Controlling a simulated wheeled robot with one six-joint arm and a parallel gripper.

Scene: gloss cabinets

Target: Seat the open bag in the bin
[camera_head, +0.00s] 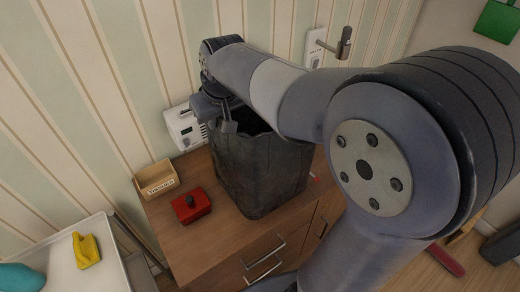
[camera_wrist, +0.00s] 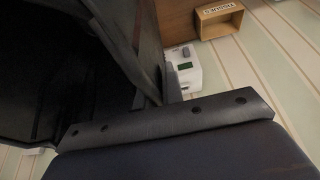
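A dark grey, wrinkled, box-shaped bag (camera_head: 258,172) stands upright on the wooden cabinet top, its mouth open upward. In the wrist view its black interior (camera_wrist: 55,70) fills the left side. No separate bin can be told apart from the bag; whether one is inside it is hidden. My gripper (camera_head: 228,126) points down at the bag's back left rim. In the wrist view my gripper (camera_wrist: 150,85) shows as dark finger parts against the bag's edge. I cannot tell whether the fingers are closed on the rim.
A red box with a black knob (camera_head: 193,206) and a small labelled wooden tray (camera_head: 157,180) sit left of the bag. A white device (camera_head: 184,128) is behind, by the striped wall. A white surface with a yellow object (camera_head: 86,250) is at lower left.

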